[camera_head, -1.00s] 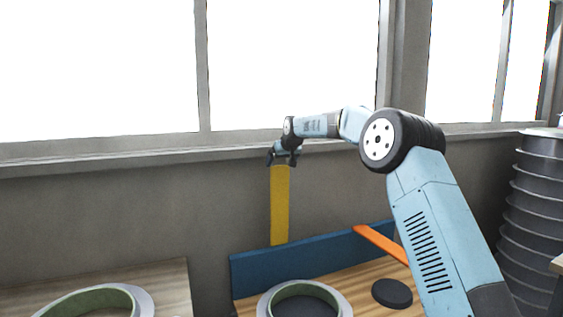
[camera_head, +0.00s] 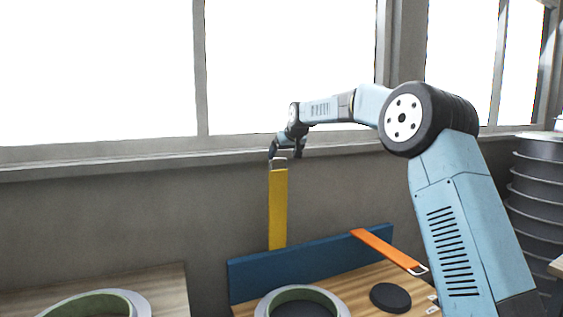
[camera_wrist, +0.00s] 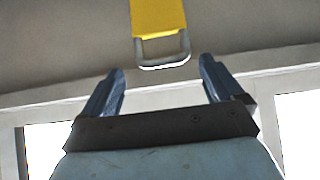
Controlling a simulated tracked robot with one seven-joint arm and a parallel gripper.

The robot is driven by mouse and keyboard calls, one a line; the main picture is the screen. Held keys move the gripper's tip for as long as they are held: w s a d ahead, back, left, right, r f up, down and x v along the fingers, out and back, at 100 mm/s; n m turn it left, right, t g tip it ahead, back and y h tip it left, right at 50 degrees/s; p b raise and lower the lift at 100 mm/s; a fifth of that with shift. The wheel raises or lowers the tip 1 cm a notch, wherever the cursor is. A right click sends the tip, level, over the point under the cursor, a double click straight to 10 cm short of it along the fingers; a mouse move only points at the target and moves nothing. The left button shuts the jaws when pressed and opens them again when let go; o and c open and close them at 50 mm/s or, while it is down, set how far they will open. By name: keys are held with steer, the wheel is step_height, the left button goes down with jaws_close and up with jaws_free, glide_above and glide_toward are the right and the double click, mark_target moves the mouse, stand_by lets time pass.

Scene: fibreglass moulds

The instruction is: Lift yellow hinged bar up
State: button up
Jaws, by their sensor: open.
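The yellow hinged bar (camera_head: 278,210) stands upright above the blue panel (camera_head: 305,264), with a metal loop handle (camera_head: 278,163) at its top end. My gripper (camera_head: 286,155) is at the top of the bar, close to the loop. In the wrist view my gripper (camera_wrist: 162,85) is open, with nothing between its two fingers. The loop (camera_wrist: 163,50) and the end of the yellow bar (camera_wrist: 158,18) lie just beyond the fingertips there, apart from them.
An orange bar (camera_head: 386,250) with a metal loop lies tilted low at the right of the panel. A round mould (camera_head: 336,303) and a dark disc (camera_head: 390,297) lie on the wooden table. Another mould (camera_head: 140,303) is at left. The wall and windows are behind.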

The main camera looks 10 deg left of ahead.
steer(key=shift+v, duration=2.7)
steer(key=shift+d, duration=0.1)
steer(key=s+d+r+m+h, duration=0.1)
steer(key=s+d+h, duration=0.1)
steer(key=s+d, duration=1)
steer(key=s+d+m+h, duration=0.2)
steer(key=s+d, duration=0.6)
steer(key=s, duration=0.8)
steer(key=s+d+f+m, duration=0.1)
steer(key=s+d+f, duration=0.3)
steer(key=s, duration=0.5)
steer(key=s+d+f+m+g, duration=0.1)
steer(key=s+d+f, duration=0.2)
steer(key=s+f, duration=0.2)
steer(key=s+d+f+m+g, duration=0.1)
steer(key=s+d+f, duration=0.3)
steer(key=s, duration=0.8)
steer(key=shift+s+d+f+h, duration=0.15)
steer(key=shift+s+d+h, duration=0.15)
steer(key=shift+d, duration=0.1)
